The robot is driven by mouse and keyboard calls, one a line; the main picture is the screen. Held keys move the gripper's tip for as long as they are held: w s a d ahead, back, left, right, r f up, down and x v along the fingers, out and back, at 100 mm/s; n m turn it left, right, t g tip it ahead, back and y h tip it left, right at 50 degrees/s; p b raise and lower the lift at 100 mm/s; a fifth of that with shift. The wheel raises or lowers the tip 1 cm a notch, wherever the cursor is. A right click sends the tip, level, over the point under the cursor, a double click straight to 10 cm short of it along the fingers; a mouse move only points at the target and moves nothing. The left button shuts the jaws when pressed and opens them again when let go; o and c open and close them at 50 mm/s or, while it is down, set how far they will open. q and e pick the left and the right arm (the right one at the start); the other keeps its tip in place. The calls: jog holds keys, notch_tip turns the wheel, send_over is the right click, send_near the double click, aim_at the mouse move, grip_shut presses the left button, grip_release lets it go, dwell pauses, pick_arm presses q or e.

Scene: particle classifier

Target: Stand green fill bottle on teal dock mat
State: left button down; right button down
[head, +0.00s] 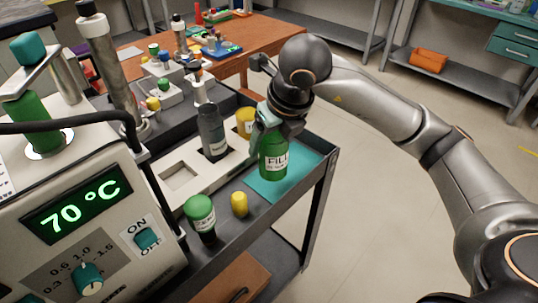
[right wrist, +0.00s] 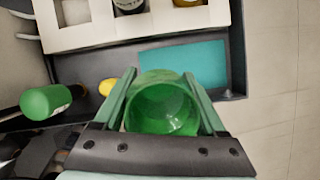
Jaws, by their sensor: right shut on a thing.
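The green fill bottle (head: 273,160), with a white label reading FILL, is upright in my right gripper (head: 270,128). The gripper is shut around its upper part. In the right wrist view the bottle (right wrist: 162,105) is seen from above between the two green fingers (right wrist: 166,92). The teal dock mat (head: 296,182) lies flat at the right end of the cart top. In the head view the bottle's base overlaps the mat's left part; in the right wrist view the mat (right wrist: 185,62) shows beyond the bottle. I cannot tell whether the base touches it. My left gripper is not in view.
A green-capped bottle (head: 201,216) and a small yellow piece (head: 239,204) stand left of the mat. A white rack (head: 178,176) holds a grey bottle (head: 212,132) and a yellow one (head: 245,121). A heater showing 70 °C (head: 75,213) stands at left.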

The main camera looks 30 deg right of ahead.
jog(key=shift+w+d+f, duration=0.25)
jog(key=shift+w+f, duration=0.5)
jog(key=shift+f, duration=0.15)
jog(key=shift+s+x, duration=0.2)
jog(key=shift+x, duration=0.75)
jog(key=shift+s+x, duration=0.2)
jog(key=shift+x, duration=0.7)
jog(key=shift+d+f, duration=0.15)
jog(key=shift+f, duration=0.1)
jog(key=shift+f+b, duration=0.15)
jog(key=shift+b, duration=0.3)
grip_release()
